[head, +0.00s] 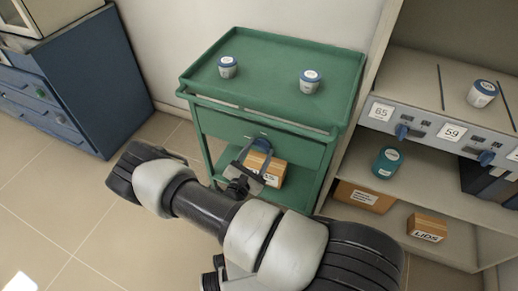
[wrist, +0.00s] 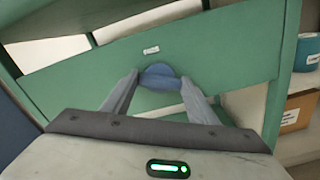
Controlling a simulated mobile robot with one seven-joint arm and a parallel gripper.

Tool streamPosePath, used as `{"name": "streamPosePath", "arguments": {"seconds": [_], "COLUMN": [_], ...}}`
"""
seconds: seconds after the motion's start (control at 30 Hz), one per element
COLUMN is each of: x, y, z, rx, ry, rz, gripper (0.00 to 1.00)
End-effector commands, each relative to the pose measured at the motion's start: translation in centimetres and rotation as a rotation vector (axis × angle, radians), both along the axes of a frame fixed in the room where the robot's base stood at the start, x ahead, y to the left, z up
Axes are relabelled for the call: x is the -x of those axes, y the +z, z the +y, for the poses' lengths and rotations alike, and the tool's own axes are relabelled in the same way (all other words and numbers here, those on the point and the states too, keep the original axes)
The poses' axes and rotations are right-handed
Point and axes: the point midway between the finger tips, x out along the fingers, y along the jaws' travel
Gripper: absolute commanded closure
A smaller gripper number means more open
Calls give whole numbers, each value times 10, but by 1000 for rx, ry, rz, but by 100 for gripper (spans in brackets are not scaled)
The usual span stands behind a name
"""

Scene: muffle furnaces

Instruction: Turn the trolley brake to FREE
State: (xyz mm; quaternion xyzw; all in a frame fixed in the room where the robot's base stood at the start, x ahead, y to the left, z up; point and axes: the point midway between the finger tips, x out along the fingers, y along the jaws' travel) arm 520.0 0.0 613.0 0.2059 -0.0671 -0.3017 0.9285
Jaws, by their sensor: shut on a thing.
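The green trolley (head: 208,121) stands against the wall. Its brake knob (wrist: 160,75) is blue and round, on the green front panel, with a small white label (wrist: 151,50) above it that is too small to read. In the wrist view my gripper (wrist: 162,84) has one finger at each side of the knob and is shut on it. In the head view my gripper (head: 256,155) reaches the front panel, and the blue knob (head: 263,142) shows just above the fingers. The knob's setting cannot be made out.
Shelving with numbered units (head: 452,132) is close on the right. A blue cabinet (head: 88,75) is at left; the floor (head: 60,190) between is clear.

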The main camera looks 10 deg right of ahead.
Motion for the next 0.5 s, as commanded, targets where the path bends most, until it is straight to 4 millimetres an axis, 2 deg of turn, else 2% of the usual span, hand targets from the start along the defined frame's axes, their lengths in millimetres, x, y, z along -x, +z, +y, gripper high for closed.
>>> {"name": "streamPosePath", "arguments": {"seconds": [0.5], "x": [1], "y": [1], "z": [0], "rx": [-396], "ry": [1], "rz": [-285], "gripper": [69]}}
